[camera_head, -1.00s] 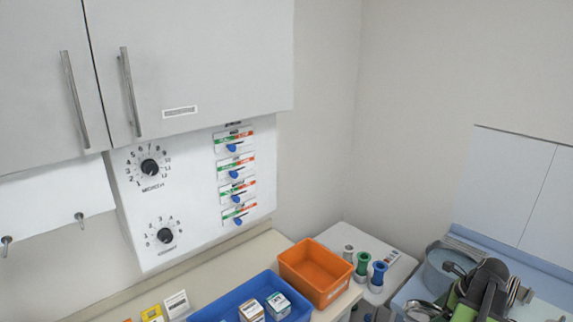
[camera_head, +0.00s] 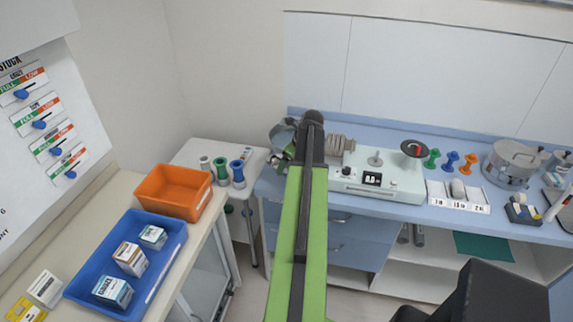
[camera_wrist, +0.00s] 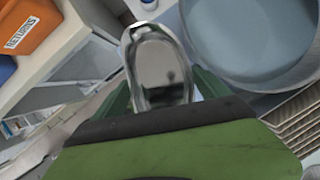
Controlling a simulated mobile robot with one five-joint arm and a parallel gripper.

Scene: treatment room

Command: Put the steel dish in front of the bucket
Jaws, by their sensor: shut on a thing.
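The steel dish (camera_wrist: 160,68), a shiny oval metal dish, is in the middle of the wrist view. My gripper (camera_wrist: 163,90) is shut on it, with a dark green finger on either side. The bucket (camera_wrist: 238,65), round and grey-blue, is at the upper right of the wrist view, just right of the dish. In the head view the bucket (camera_head: 281,131) stands at the left end of the blue counter, partly hidden behind my arm. My gripper and the dish are mostly hidden there, so I cannot tell their height above the counter.
A dish rack (camera_wrist: 297,122) is below the bucket in the wrist view. An orange bin (camera_head: 172,192), a blue tray (camera_head: 152,285) with small boxes, and green and blue holders stand to the left. A white scale-like device (camera_head: 372,178) occupies the counter to the right.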

